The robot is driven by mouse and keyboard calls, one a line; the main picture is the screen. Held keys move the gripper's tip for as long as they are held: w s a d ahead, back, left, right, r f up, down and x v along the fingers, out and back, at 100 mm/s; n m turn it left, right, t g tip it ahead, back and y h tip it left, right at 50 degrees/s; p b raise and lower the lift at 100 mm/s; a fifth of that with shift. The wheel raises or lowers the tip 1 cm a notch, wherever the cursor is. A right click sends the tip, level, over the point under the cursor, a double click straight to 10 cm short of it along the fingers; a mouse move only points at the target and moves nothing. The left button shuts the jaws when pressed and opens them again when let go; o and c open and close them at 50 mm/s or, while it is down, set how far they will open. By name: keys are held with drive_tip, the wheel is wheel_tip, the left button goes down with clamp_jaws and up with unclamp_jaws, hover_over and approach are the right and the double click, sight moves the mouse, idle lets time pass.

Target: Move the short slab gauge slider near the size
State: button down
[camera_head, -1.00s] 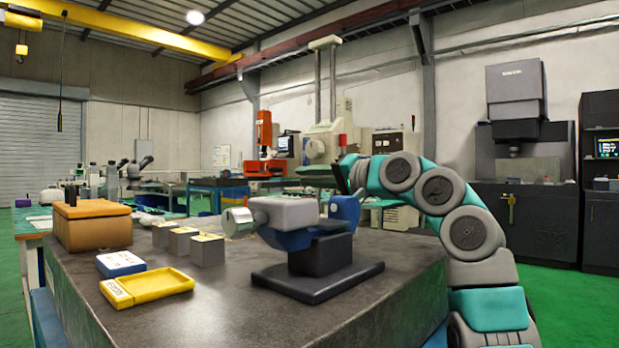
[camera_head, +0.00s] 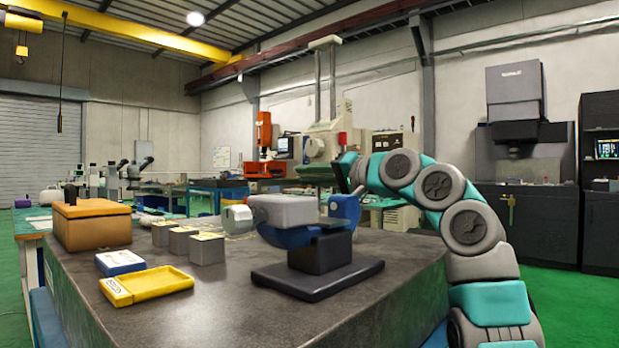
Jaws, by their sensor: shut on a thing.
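A bench gauge with a grey and blue body (camera_head: 290,215) stands upright on a dark base (camera_head: 318,278) on the stone table. A pale round drum (camera_head: 237,219) sits at its left end and a blue part (camera_head: 344,208) at its right end. My arm reaches in from the right, and my gripper (camera_head: 350,186) is at the gauge's right end, beside and behind the blue part. It is shut on a part there, apparently the gauge slider. The fingertips and the held part are mostly hidden, and the slider's reading cannot be made out.
Several items stand on the left of the table (camera_head: 230,310): an orange-brown box (camera_head: 92,228), grey labelled blocks (camera_head: 207,249), a blue case (camera_head: 120,263) and a yellow tray (camera_head: 150,285). The table's front centre is clear. Machines stand farther back.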

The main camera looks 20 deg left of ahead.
drive_tip(key=c, duration=0.9)
unclamp_jaws()
drive_tip(key=shift+b+v, duration=1)
drive_tip(key=shift+v, duration=2.95)
drive_tip(key=shift+a+r, duration=0.1)
